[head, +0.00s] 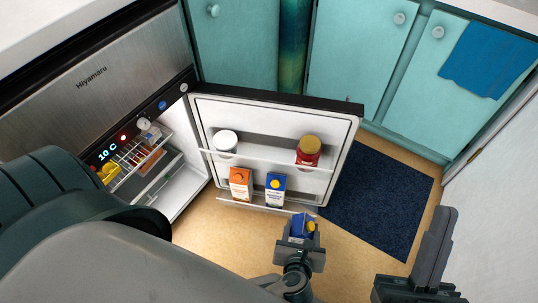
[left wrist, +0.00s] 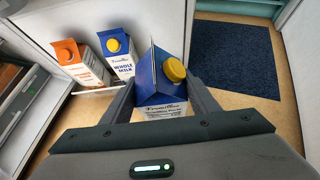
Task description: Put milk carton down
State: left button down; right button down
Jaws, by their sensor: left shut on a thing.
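A blue and white milk carton (head: 299,225) with a yellow cap is in my left gripper (head: 301,247), in front of the open fridge door's lower shelf. In the left wrist view the carton (left wrist: 158,85) stands between the two fingers, cap towards the camera; its lower part is hidden. A similar whole milk carton (head: 275,190) and an orange carton (head: 241,184) stand side by side on the door's lower shelf (head: 262,207), left of the held carton. My right gripper (head: 439,238) is empty above the floor at the right; its finger gap is unclear.
The fridge door (head: 345,150) is open, with a white-lidded jar (head: 225,140) and a red jar (head: 308,151) on its upper shelf. A dark blue mat (head: 378,200) lies on the floor. Teal cabinets (head: 360,60) stand behind.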

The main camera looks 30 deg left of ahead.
pick_arm(q)
jog(key=shift+w, duration=0.1)
pick_arm(e)
jog(key=shift+s+d+r, duration=0.1)
jog(key=shift+s+r, duration=0.15)
jog(key=shift+r, duration=0.1)
